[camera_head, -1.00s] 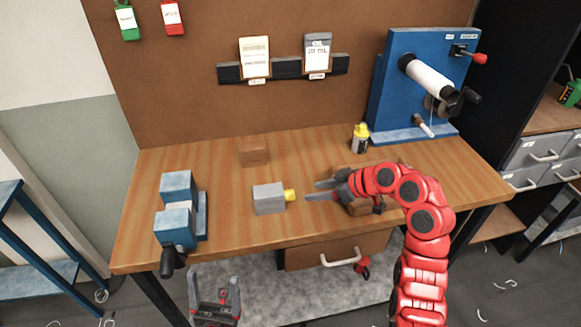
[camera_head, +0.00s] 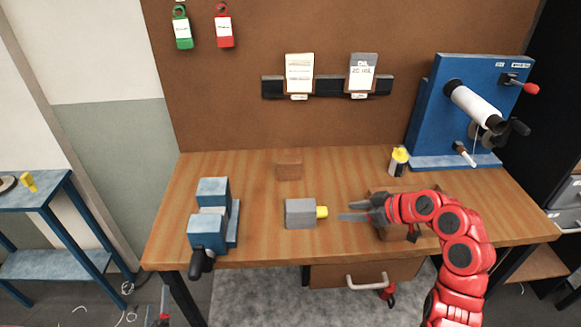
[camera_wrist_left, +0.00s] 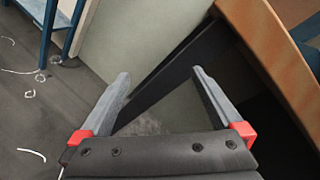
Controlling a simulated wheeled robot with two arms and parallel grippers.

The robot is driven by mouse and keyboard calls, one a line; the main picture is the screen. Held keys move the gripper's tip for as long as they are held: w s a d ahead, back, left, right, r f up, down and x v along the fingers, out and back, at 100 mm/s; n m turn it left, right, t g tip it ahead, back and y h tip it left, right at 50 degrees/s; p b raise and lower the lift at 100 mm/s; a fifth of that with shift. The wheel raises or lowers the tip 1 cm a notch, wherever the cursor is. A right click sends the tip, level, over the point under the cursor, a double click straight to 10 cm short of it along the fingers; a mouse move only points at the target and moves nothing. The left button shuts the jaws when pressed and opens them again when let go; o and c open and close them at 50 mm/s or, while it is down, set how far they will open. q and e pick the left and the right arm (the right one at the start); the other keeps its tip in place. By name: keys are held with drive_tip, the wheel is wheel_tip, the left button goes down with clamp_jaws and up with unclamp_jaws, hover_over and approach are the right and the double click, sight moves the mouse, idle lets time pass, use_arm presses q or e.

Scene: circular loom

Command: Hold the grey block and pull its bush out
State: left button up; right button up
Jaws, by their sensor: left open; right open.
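The grey block (camera_head: 299,213) lies on the wooden workbench with its yellow bush (camera_head: 322,212) sticking out of its right side. My right gripper (camera_head: 346,211) is open just right of the bush, its fingers pointing left toward it, and looks empty. My left gripper (camera_wrist_left: 163,92) is open and empty in the left wrist view, low beside the bench, with floor and a bench leg beyond it. In the head view only a small part of the left gripper (camera_head: 163,310) shows at the bottom edge.
A blue vise (camera_head: 212,215) stands at the bench's left. A wooden block (camera_head: 289,169) lies behind the grey block. A yellow-topped bottle (camera_head: 398,161) and the blue winding machine (camera_head: 440,110) stand at the back right. A drawer (camera_head: 340,274) is under the bench top.

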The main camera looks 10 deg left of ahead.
use_arm(q)
drive_tip(key=w+a+r+n+g+y, duration=0.1)
drive_tip(key=w+a+r+n+y, duration=0.2)
drive_tip(key=w+a+r+n, duration=0.45)
drive_tip(key=w+a+r+n+y, duration=0.25)
drive_tip(key=w+a+r, duration=0.25)
drive_tip(key=a+r, duration=0.6)
drive_tip(key=w+d+r+n+t+h, duration=0.1)
drive_tip(key=w+d+r+n+h, duration=0.15)
drive_tip(key=w+r, duration=0.65)
drive_tip(key=w+d+r+n+t+h, duration=0.1)
drive_tip(key=w+d+r+h, duration=0.3)
drive_tip(key=w, duration=1)
drive_tip(key=w+d+r+m+g+h, duration=0.1)
drive_tip(key=w+d+m+g+h, duration=0.2)
drive_tip(key=d, duration=1.1)
drive_tip(key=w+d+m+g+h, duration=0.1)
drive_tip(key=w+d+g+h, duration=0.35)
drive_tip(key=d, duration=0.95)
drive_tip(key=m+g, duration=0.3)
drive_tip(key=g, duration=0.4)
hover_over(291, 214)
drive_tip(key=w, duration=0.3)
drive_tip(key=shift+y, duration=0.45)
drive_tip(key=f, duration=1.6)
drive_tip(key=shift+s+a, duration=0.2)
drive_tip(key=shift+a, duration=0.1)
